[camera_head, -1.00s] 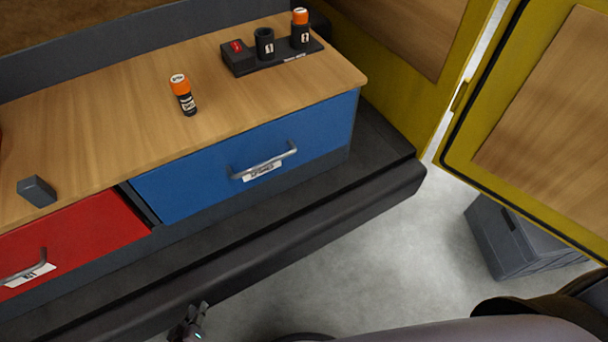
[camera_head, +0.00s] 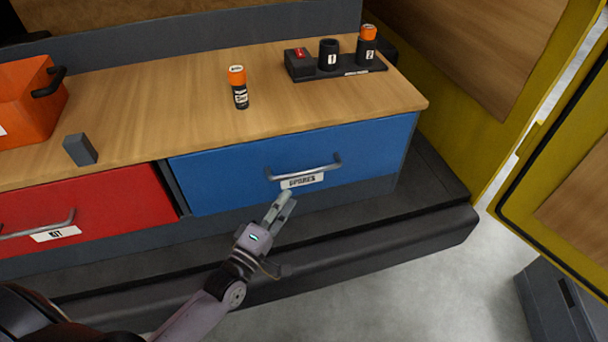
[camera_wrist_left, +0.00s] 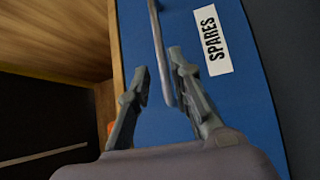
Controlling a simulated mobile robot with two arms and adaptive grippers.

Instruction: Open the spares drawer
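The blue spares drawer (camera_head: 230,178) is shut, its front level with the cabinet, in the head view. Its grey bar handle (camera_head: 305,170) runs across the front above a white SPARES label (camera_head: 303,181). My left gripper (camera_head: 285,200) is just below and in front of the handle. In the left wrist view its two fingers (camera_wrist_left: 160,68) are apart, and the handle bar (camera_wrist_left: 161,50) appears between the fingertips. I cannot tell whether they touch the bar. My right gripper is not in view.
A red drawer (camera_head: 110,205) is left of the blue one. On the wooden top (camera_head: 180,100) are an orange box (camera_head: 28,110), a grey block (camera_head: 80,149), an orange-capped canister (camera_head: 239,90) and a black holder (camera_head: 345,70). A dark ledge (camera_head: 370,225) runs below the drawers.

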